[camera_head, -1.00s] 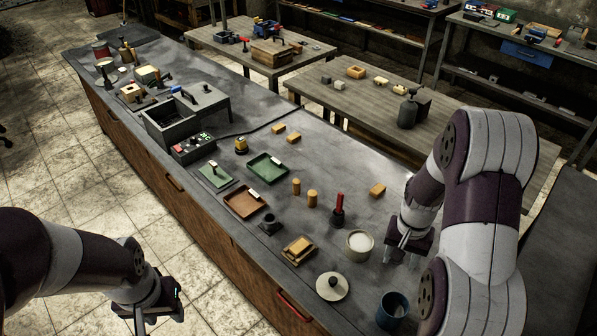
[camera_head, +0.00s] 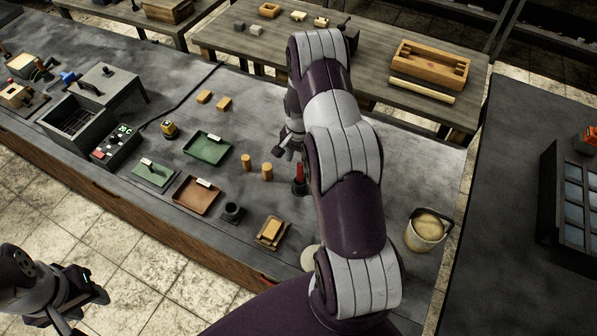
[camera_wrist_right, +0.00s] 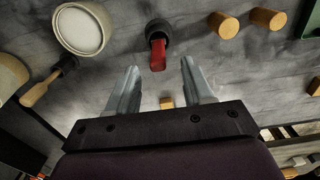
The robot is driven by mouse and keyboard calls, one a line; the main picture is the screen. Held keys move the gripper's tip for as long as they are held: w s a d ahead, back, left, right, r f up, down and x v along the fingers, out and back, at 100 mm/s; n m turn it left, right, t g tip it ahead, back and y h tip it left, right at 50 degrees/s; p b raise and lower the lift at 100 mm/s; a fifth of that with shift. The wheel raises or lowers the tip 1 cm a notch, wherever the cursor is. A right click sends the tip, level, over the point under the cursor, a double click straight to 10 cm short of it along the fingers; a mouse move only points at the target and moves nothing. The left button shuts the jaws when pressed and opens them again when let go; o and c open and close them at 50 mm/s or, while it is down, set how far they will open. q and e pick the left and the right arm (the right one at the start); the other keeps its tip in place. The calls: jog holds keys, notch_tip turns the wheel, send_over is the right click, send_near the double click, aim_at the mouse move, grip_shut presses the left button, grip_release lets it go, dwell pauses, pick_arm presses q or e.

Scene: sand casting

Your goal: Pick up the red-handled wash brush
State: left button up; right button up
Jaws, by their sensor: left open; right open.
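The red-handled wash brush (camera_head: 299,179) stands upright on the grey bench, with its red handle up and a dark round base. My right arm covers part of the bench beside it in the head view. In the right wrist view the brush (camera_wrist_right: 157,50) lies ahead of and between the open fingers of my right gripper (camera_wrist_right: 160,80), apart from them. In the head view that gripper (camera_head: 290,146) is beyond the brush, partly hidden by my arm. My left gripper (camera_head: 90,298) is open and empty over the floor, off the bench's front edge.
Two wooden cylinders (camera_head: 256,165) stand left of the brush. Green (camera_head: 208,148) and brown (camera_head: 196,195) trays lie further left. In the right wrist view a white-filled bowl (camera_wrist_right: 82,30) is close beside the brush. A bucket (camera_head: 426,230) stands at the right.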

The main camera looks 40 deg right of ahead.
aim_at(300, 164)
jog(key=f+p, duration=0.2)
jog(key=f, duration=0.2)
jog(key=shift+s+f+p, duration=0.25)
jog(key=shift+f+p, duration=0.1)
jog(key=shift+p, duration=0.05)
jog(key=shift+d+f, duration=0.1)
jog(key=shift+f, duration=0.15)
jog(key=shift+w+f, duration=0.1)
jog(key=shift+w, duration=0.05)
jog(key=shift+c, duration=0.3)
grip_shut()
